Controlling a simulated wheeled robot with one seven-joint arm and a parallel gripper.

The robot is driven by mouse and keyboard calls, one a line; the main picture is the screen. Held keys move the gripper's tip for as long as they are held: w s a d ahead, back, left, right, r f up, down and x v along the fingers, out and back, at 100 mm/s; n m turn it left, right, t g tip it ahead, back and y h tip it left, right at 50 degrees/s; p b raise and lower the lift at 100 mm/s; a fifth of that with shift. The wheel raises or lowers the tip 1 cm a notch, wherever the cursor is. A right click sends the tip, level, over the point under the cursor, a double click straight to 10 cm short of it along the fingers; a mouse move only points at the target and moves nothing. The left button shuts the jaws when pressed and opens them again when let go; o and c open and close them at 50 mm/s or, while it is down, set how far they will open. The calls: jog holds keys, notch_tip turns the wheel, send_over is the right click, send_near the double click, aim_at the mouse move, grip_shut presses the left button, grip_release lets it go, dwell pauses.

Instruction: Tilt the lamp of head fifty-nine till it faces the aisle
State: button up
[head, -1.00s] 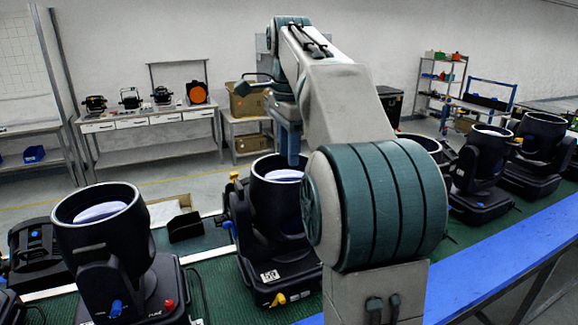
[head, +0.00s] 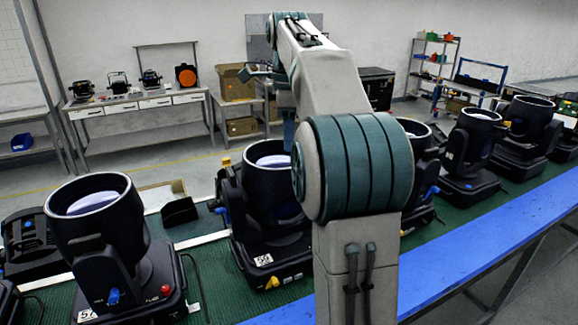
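Several black moving-head lamps stand in a row on a green-topped bench. The nearest lamp (head: 92,215), at left, has its open round front facing up and a tag that seems to read 57.
More lamps (head: 473,150) continue to the right. A blue rail (head: 500,240) runs along the bench's near edge. A dark open box (head: 180,211) lies between the left and middle lamps. A white workbench (head: 140,110) and shelves (head: 435,60) stand at the back.

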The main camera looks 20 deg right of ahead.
aim_at(289, 169)
notch_tip(289, 169, down, 8)
jog(key=shift+r, duration=0.2)
jog(key=shift+c, duration=0.3)
grip_shut()
